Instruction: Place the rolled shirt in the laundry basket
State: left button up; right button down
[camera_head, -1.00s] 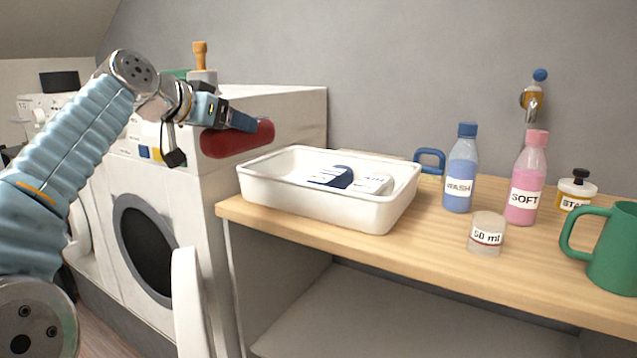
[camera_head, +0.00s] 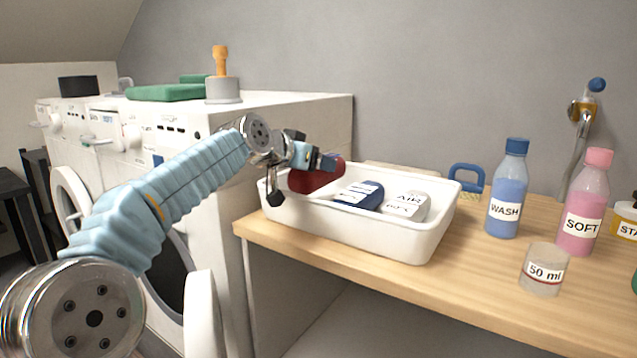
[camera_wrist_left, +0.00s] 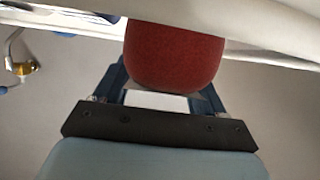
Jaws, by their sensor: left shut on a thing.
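The rolled shirt is a dark red roll (camera_head: 314,179), held in my left gripper (camera_head: 328,162) over the left end of the white basket (camera_head: 370,235). In the left wrist view the red roll (camera_wrist_left: 175,55) sits between the blue fingers of my left gripper (camera_wrist_left: 165,95), which is shut on it. The basket stands on the wooden counter and holds a dark blue item (camera_head: 359,195) and a white labelled item (camera_head: 407,205). My right gripper is not in view.
Right of the basket stand a blue WASH bottle (camera_head: 507,190), a pink SOFT bottle (camera_head: 583,205), a 50 ml cup (camera_head: 543,270) and a blue-handled thing (camera_head: 466,178). White washing machines (camera_head: 290,115) are at left, with green cloth (camera_head: 165,92) on top.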

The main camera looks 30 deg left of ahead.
aim_at(318, 181)
pick_arm(q)
jog(key=shift+w+d+f, duration=0.15)
jog(key=shift+w+f, duration=0.1)
jog(key=shift+f, duration=0.05)
jog(key=shift+w+d+f+b, duration=0.15)
jog(key=shift+w+f+b, duration=0.05)
jog(key=shift+f, duration=0.85)
jog(key=shift+w+d+f+b, duration=0.1)
jog(key=shift+w+f+b, duration=0.05)
jog(key=shift+f, duration=0.85)
jog(key=shift+f, duration=0.15)
jog(key=o, duration=0.9)
jog(key=shift+c, duration=0.2)
